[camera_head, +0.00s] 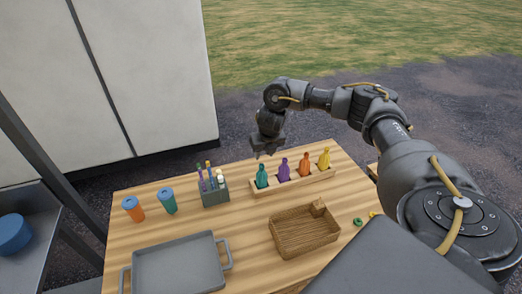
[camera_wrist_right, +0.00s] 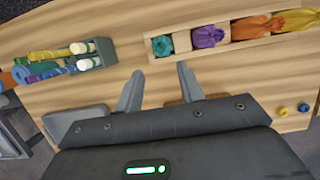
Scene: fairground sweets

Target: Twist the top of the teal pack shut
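The teal pack (camera_head: 262,178) stands upright in the leftmost slot of a wooden rack (camera_head: 290,188). It also shows from above in the right wrist view (camera_wrist_right: 162,45), with a gathered top. My right gripper (camera_head: 266,154) is above and just behind the teal pack in the head view. In the right wrist view its two fingers (camera_wrist_right: 158,82) are spread apart with only bare table between them. The teal pack lies beyond the fingertips, apart from them. My left gripper is not in view.
Purple (camera_head: 283,171), orange (camera_head: 305,165) and yellow (camera_head: 324,159) packs share the rack. A grey holder with sticks (camera_head: 215,196) stands left of it.

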